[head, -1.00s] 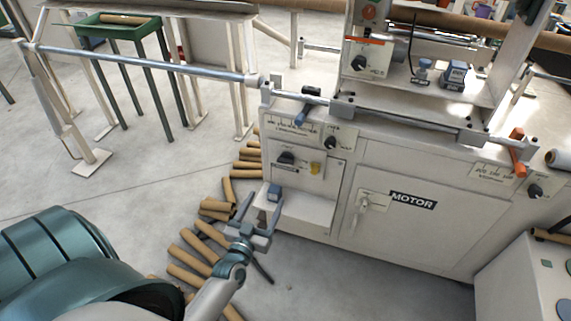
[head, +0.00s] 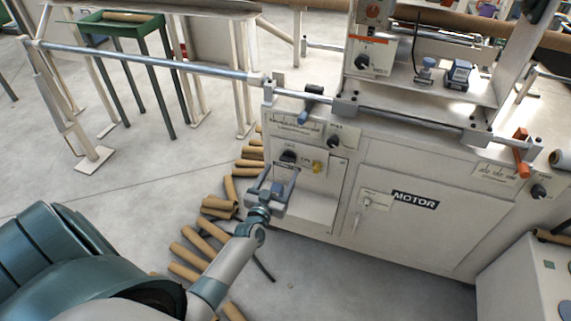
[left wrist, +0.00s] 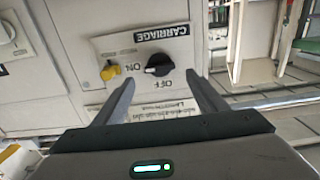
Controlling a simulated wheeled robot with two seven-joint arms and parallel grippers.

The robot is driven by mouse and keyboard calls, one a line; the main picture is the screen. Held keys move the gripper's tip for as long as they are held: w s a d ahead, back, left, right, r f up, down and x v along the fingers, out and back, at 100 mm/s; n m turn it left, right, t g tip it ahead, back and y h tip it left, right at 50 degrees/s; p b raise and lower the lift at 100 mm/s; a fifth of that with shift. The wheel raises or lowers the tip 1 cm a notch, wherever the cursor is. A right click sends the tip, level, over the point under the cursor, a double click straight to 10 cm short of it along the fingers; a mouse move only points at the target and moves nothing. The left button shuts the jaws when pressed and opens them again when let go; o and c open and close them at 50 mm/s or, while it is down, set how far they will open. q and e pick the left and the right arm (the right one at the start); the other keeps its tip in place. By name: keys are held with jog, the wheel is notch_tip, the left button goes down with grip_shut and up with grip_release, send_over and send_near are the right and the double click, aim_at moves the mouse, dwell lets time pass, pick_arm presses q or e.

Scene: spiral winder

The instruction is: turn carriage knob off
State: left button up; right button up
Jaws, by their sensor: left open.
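The black carriage knob (left wrist: 160,65) sits on a pale panel under a CARRIAGE label (left wrist: 161,33), which appears upside down in the left wrist view. ON is printed to its left and OFF below it. The knob's pale mark seems to face the ON side. In the head view the knob (head: 288,156) is on the machine's front, just above my left gripper (head: 277,178). In the left wrist view my left gripper (left wrist: 162,81) is open, with its fingers on either side below the knob, apparently not touching it. My right gripper is not in view.
A yellow part (left wrist: 110,72) is beside the knob. A white ledge (head: 305,210) juts out below the panel. A steel bar (head: 150,63) crosses above, left of the machine. Cardboard tubes (head: 186,251) lie on the floor. The MOTOR door (head: 410,235) is to the right.

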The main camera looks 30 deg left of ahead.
aim_at(287, 161)
pick_arm(q)
jog(key=x, duration=0.5)
jog(key=shift+w, duration=0.35)
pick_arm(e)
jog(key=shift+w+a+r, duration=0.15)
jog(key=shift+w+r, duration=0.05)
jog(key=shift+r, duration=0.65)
